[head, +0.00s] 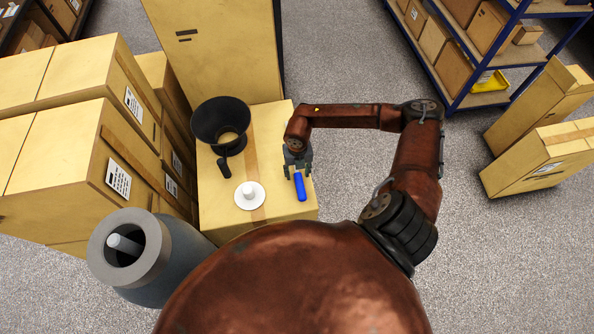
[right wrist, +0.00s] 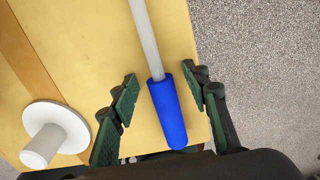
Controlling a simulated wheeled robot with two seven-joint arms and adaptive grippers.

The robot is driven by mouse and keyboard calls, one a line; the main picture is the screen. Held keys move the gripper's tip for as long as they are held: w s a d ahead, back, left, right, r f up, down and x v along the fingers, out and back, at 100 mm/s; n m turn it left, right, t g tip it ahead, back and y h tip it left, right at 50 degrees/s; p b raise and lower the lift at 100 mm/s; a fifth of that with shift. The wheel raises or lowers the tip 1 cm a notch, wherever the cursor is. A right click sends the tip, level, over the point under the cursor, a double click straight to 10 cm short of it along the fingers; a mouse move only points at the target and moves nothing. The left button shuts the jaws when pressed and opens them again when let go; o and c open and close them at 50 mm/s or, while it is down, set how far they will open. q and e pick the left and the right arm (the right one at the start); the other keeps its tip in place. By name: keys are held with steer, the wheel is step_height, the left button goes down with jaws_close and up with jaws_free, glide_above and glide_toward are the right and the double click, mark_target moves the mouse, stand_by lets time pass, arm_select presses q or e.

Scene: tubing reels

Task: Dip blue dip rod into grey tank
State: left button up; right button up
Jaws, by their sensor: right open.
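The dip rod has a blue handle (head: 300,187) and lies on the cardboard box top. In the right wrist view its blue handle (right wrist: 168,112) joins a thin grey rod running up out of the picture. My right gripper (head: 298,168) is over the handle; in the wrist view its fingers (right wrist: 162,90) are open, one on each side of the handle, with gaps. The grey tank (head: 170,262) stands at lower left, its round mouth facing up, with a pale cylinder showing inside. My left gripper is out of view.
A black funnel (head: 207,124) and a white disc with a knob (head: 238,198) are on the same box (head: 275,130). Stacked cartons (head: 75,160) stand at left, a tall carton (head: 220,60) behind. Blue shelving (head: 460,75) and cartons (head: 530,160) are at right; grey floor between is clear.

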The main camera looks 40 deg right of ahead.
jaws_close()
stand_by(0.3)
steer(key=shift+r, duration=0.2)
